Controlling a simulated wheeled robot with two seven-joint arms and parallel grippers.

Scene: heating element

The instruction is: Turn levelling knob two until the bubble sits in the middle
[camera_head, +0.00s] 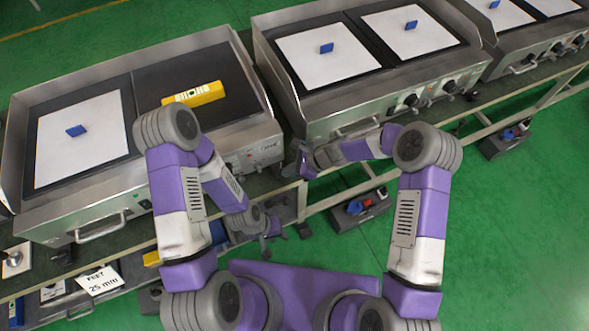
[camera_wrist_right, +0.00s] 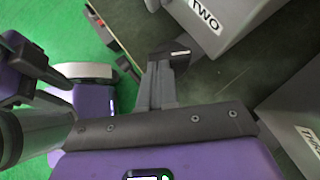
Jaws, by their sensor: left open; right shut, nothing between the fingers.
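A yellow spirit level (camera_head: 194,94) lies on the dark right-hand plate of the left griddle (camera_head: 215,65). Its bubble is too small to place. A grey metal part labelled TWO (camera_wrist_right: 222,30) shows at the top of the right wrist view. My right gripper (camera_head: 303,160) is shut between the two griddles, near the left griddle's right front corner. In the right wrist view its fingers (camera_wrist_right: 164,75) end at a dark piece with a pale mark; I cannot tell whether this is knob two. My left gripper (camera_head: 272,232) is open and low, in front of the bench.
A part labelled THREE (camera_wrist_right: 300,135) is at the right in the wrist view. The middle griddle (camera_head: 350,60) stands close to my right forearm. A bench rail (camera_head: 345,197) runs below it. A sign reading 25 mm (camera_head: 100,283) is at lower left.

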